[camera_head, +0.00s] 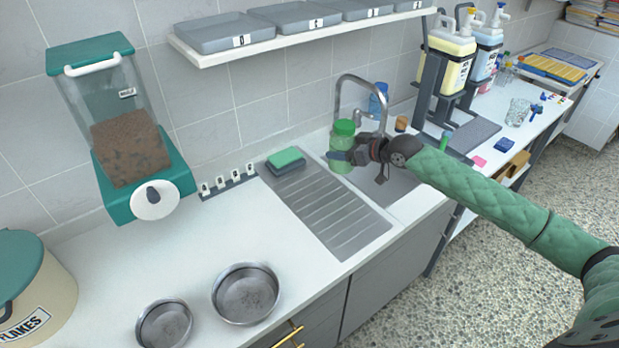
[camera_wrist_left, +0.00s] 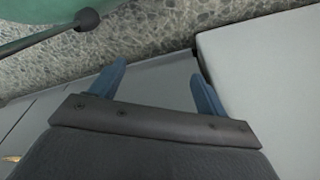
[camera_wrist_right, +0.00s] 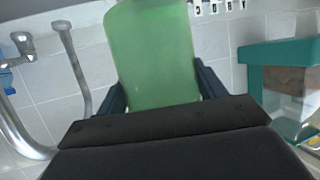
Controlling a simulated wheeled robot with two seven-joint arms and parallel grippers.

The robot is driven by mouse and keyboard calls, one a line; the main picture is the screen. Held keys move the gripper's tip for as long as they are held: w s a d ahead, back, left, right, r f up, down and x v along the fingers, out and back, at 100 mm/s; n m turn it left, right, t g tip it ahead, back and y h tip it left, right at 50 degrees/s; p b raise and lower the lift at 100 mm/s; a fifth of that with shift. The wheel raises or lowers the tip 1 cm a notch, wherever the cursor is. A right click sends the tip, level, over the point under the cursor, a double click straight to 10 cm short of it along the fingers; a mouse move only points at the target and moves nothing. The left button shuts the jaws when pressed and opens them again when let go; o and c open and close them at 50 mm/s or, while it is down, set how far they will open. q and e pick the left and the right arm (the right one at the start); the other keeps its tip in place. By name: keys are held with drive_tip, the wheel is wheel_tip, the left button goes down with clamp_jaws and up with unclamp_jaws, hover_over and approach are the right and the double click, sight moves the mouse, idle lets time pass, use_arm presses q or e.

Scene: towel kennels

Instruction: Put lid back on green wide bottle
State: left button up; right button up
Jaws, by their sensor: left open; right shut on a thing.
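The green wide bottle (camera_head: 341,145) is translucent and upright, above the sink area in the head view. A darker green lid (camera_head: 344,127) appears to be on its top; how firmly it sits, I cannot tell. My right gripper (camera_head: 345,157) is shut around the bottle's body.
The faucet (camera_head: 341,90) rises close behind the bottle. The counter between is clear.

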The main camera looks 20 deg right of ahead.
use_arm(q)
wheel_tip(320, 180, up, 7)
drive_tip(key=w+d+b, duration=0.2)
drive_tip(key=b, duration=0.1)
drive_tip(key=shift+d+g, duration=0.2)
drive_tip(key=shift+g, duration=0.1)
use_arm(e)
drive_tip(key=w+a+f, duration=0.4)
drive_tip(key=a+f, duration=0.2)
drive_tip(key=a, duration=0.2)
drive_tip(key=shift+a, duration=0.35)
use_arm(q)
drive_tip(key=shift+f, duration=0.15)
use_arm(e)
drive_tip(key=shift+f, duration=0.1)
wheel_tip(320, 180, down, 4)
drive_tip(key=b, duration=0.2)
drive_tip(key=shift+r+b, duration=0.2)
drive_tip(key=shift+b, duration=0.2)
use_arm(q)
wheel_tip(320, 180, up, 9)
drive_tip(key=w+d, duration=0.1)
drive_tip(key=w, duration=0.1)
drive_tip(key=shift+d, duration=0.4)
drive_tip(key=shift+w, duration=0.1)
use_arm(e)
drive_tip(key=shift+f, duration=0.15)
